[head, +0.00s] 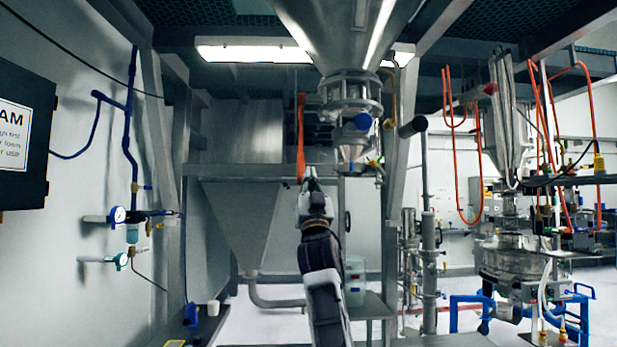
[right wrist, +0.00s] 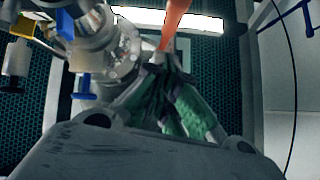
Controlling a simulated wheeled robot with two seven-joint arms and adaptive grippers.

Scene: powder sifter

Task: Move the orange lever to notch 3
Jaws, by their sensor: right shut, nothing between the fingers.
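The orange lever (head: 301,138) hangs upright beside the steel valve assembly, in the middle of the head view. It also shows at the top of the right wrist view (right wrist: 174,20), with its lower end close to my fingertips. My right gripper (head: 309,176) is just below the lever's lower end in the head view. In the right wrist view its fingers (right wrist: 172,62) are shut, with nothing between them. I cannot tell whether the fingertips touch the lever. The notches cannot be made out. My left gripper does not show.
The steel hopper (head: 345,25) and its valve with a blue knob (head: 363,121) stand right of the lever. A grey chute (head: 240,215) is behind my right arm. A grey post (head: 390,230) rises to the right. A sifter machine (head: 510,258) stands far right.

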